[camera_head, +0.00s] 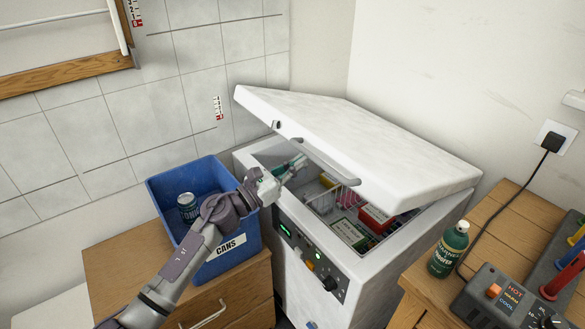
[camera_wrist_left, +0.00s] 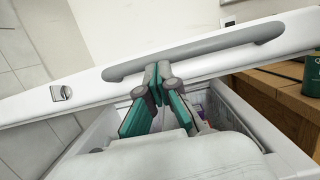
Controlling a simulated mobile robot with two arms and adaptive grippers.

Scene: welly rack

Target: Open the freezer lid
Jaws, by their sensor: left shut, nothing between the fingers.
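The white freezer lid (camera_head: 360,140) is raised part way, tilted up at its front edge, so the freezer (camera_head: 360,268) is partly open. Packets and boxes show inside. The lid's grey handle (camera_head: 331,166) runs along its front edge; it also shows in the left wrist view (camera_wrist_left: 205,52). My left gripper (camera_head: 297,163) is shut and empty, at the front opening just under the lid edge. In the left wrist view my left gripper (camera_wrist_left: 156,78) has its fingertips together, close below the handle; I cannot tell whether they touch the lid. My right gripper is not in view.
A blue cans bin (camera_head: 165,196) with a can (camera_head: 187,206) stands on a wooden cabinet (camera_head: 110,262) left of the freezer. At right, a wooden table (camera_head: 507,215) holds a green bottle (camera_head: 449,249) and a grey control box (camera_head: 502,300). Walls stand close behind.

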